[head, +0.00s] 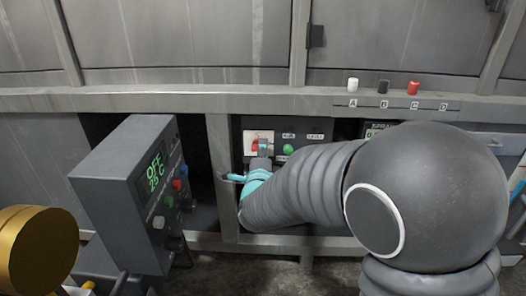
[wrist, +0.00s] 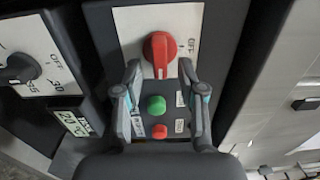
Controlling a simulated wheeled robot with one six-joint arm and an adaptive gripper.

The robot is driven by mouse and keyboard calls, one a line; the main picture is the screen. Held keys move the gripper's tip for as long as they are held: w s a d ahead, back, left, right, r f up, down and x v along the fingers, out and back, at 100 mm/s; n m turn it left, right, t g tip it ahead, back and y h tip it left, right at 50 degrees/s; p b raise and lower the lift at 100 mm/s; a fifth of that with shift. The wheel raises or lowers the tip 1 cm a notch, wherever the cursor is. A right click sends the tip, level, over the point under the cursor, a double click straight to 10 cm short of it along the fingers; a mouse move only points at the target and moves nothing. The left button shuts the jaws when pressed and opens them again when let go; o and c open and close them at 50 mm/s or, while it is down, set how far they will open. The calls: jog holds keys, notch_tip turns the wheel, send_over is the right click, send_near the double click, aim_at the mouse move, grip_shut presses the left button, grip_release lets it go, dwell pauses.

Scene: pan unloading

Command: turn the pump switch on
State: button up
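The pump switch appears to be the red rotary knob (wrist: 160,52) on a white plate, with OFF printed to its right in the wrist view. A pale mark shows at the knob's lower end. In the head view the red knob (head: 262,142) is partly hidden by my gripper. My gripper (wrist: 160,72) is open, its two fingers apart on either side of the knob's lower end, with nothing held between them. I cannot tell whether a finger touches the knob. In the head view my gripper (head: 260,163) is just in front of the panel.
Below the knob are a green button (wrist: 156,104) and a red button (wrist: 159,131). A black dial (wrist: 22,68) and a display (wrist: 73,122) are at the left. In the head view a grey control box (head: 140,190) reading OFF 25°C stands left of my arm.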

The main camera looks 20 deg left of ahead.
jog(key=v, duration=1.1)
jog(key=shift+s, duration=0.2)
jog(key=shift+d, duration=0.15)
jog(key=s+a+f+n+g+y, duration=0.1)
jog(key=s+a+f+n+g, duration=0.1)
jog(key=f+n+g, duration=0.15)
jog(key=s+a+f+n+g+y, duration=0.1)
jog(key=s+a+f+n+g, duration=0.15)
jog(key=f+n, duration=0.2)
jog(key=s+d+f+n+g+p, duration=0.1)
jog(key=s+d+f+n+g, duration=0.2)
jog(key=s+n+g, duration=0.35)
jog(key=s+d+r+h+p, duration=0.2)
jog(key=d+r, duration=0.5)
jog(key=d, duration=0.4)
jog(key=s+d+r+h+p, duration=0.2)
jog(key=d+r, duration=0.5)
jog(key=d, duration=0.4)
jog(key=s+d+r+h+p, duration=0.2)
jog(key=s+d+r+p, duration=0.2)
jog(key=d+r, duration=0.3)
jog(key=d+n+p, duration=0.1)
jog(key=d, duration=0.4)
jog(key=shift+r+p, duration=0.25)
jog(key=shift+p, duration=0.1)
